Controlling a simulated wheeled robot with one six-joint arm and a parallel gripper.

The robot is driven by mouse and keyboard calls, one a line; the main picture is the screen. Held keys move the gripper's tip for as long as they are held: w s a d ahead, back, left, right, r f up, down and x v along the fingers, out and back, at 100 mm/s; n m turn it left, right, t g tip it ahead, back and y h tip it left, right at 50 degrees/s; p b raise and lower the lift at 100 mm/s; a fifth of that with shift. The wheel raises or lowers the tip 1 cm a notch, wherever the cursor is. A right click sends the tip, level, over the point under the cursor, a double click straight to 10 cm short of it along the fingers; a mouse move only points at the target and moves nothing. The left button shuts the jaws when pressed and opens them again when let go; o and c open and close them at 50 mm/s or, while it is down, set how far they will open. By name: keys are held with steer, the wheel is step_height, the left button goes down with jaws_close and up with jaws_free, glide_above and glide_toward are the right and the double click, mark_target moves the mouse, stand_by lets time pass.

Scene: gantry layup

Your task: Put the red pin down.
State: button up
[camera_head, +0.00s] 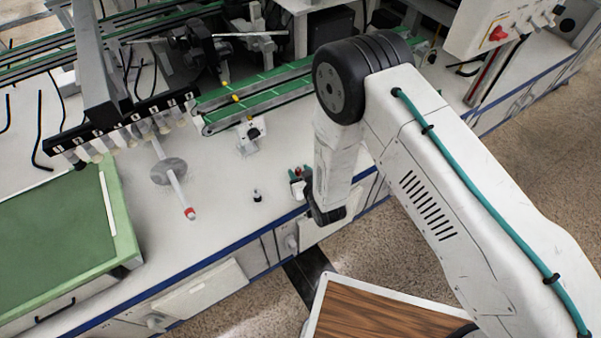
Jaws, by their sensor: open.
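My gripper (299,178) is at the front edge of the white worktop, at the lower end of my arm, and its jaws are open. A small red piece (298,170), which looks like the red pin, shows right at the fingertips. It is too small to tell whether it touches a finger or what it stands on. My wrist hides the worktop just right of it.
A small black-and-white peg (257,195) stands left of my gripper. Green conveyors (262,94) lie behind; a green-topped cabinet (60,238) is left.

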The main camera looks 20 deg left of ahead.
steer(key=v, duration=1.2)
steer(key=w+d+r+m+g+h, duration=0.15)
steer(key=w+d+r, duration=0.35)
steer(key=r, duration=0.5)
steer(key=w+d+r+m+h, duration=0.25)
steer(key=w+d+r, duration=0.3)
steer(key=r, duration=0.45)
steer(key=s+d+r+g+h, duration=0.2)
steer(key=s+d+r+g, duration=0.15)
steer(key=d+r, duration=0.8)
steer(key=s+d+r+m+g+h, duration=0.1)
steer(key=s+d+r, duration=0.3)
steer(key=s, duration=0.4)
steer(key=s+d+r+m+g, duration=0.1)
steer(key=s+d+r, duration=0.4)
steer(key=s, duration=0.4)
steer(key=s+d+r+m+g+h, duration=0.1)
steer(key=s+d+r+m+g, duration=0.1)
steer(key=s+d+r, duration=0.2)
steer(key=s+d, duration=0.2)
steer(key=s, duration=0.2)
steer(key=shift+s+r+h, duration=0.3)
steer(key=shift+s, duration=0.05)
steer(key=shift+d, duration=0.1)
